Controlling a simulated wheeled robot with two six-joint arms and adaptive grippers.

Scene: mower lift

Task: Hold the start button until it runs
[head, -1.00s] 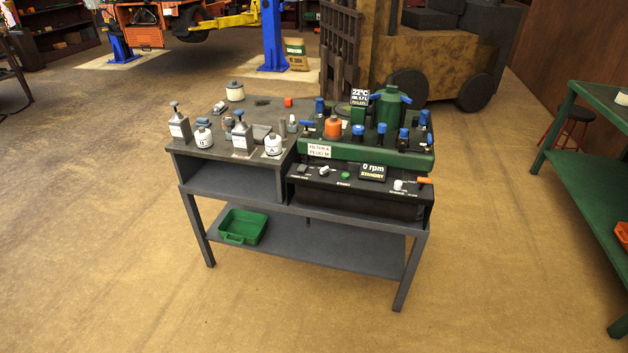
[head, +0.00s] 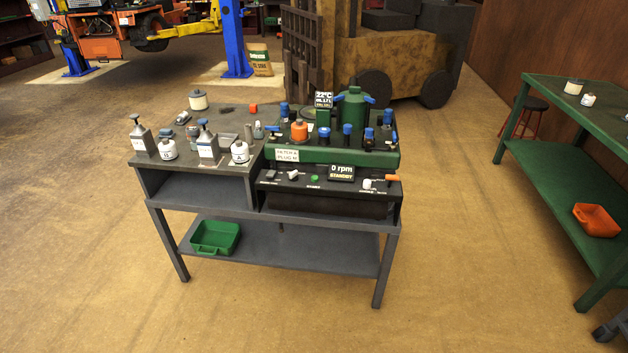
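The green start button (head: 315,178) sits on the front of a black control panel (head: 285,196) at the right of the grey bench. The panel's display (head: 341,173) reads 0 rpm, STANDBY. A grey switch and a white-knobbed control (head: 293,175) are left of the button. A white knob (head: 367,184) and an orange handle (head: 392,178) are to its right. Above the panel stands a green machine (head: 340,154) with blue knobs and a small display reading 22°C. Neither of my grippers shows in the head view.
Pump dispensers (head: 142,139) and white bottles (head: 239,152) stand on the bench's left side. A green bin (head: 214,237) lies on its lower shelf. A green table (head: 600,120) with an orange bin (head: 596,220) is at right. The floor before the bench is clear.

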